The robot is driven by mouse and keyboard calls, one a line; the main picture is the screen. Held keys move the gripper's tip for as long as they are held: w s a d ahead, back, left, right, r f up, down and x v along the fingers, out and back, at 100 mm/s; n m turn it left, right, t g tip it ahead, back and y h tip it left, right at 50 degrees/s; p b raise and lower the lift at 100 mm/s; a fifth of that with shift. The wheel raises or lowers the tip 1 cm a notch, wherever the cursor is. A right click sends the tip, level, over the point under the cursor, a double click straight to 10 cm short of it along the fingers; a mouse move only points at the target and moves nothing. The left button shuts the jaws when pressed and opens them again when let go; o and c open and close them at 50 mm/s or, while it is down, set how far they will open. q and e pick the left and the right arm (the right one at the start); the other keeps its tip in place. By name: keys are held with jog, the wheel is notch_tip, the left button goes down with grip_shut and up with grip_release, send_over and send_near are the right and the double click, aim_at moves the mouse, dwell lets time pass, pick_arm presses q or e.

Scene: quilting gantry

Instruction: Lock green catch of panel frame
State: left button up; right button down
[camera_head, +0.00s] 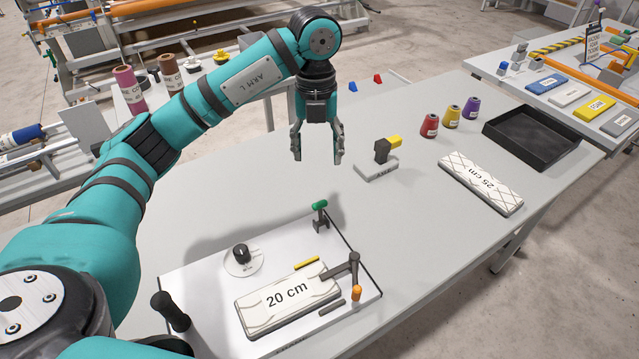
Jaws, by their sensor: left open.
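The panel frame (205,287) is a white board lying on the table in front of me. The green catch (320,205) is a green knob on a short dark post at the board's far right edge, and it stands upright. A white block marked 20 cm (287,296) lies on the board. A grey arm with an orange-tipped handle (357,292) reaches over that block's right end. My left gripper (318,158) is open and empty, pointing down above the table, beyond the green catch and apart from it. My right gripper is not in view.
A black knob on a round dial (241,256) and a black handle (170,311) are on the board's left side. A grey stand with a yellow tip (383,155), several thread cones (430,125), a 25 cm block (480,183) and a black tray (530,138) stand farther right.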

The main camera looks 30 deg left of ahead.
pick_arm(q)
jog(key=r+n+p, duration=0.2)
jog(key=n, duration=0.2)
jog(key=n+p, duration=0.2)
jog(key=p, duration=0.3)
send_near(320, 203)
notch_tip(320, 203, down, 9)
jog(key=shift+s+d+r, duration=0.1)
jog(key=shift+r, duration=0.05)
jog(key=shift+f, duration=0.75)
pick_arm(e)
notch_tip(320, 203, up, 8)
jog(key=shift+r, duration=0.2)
pick_arm(q)
jog(key=shift+c, duration=0.4)
jog(key=shift+y, duration=0.3)
grip_shut()
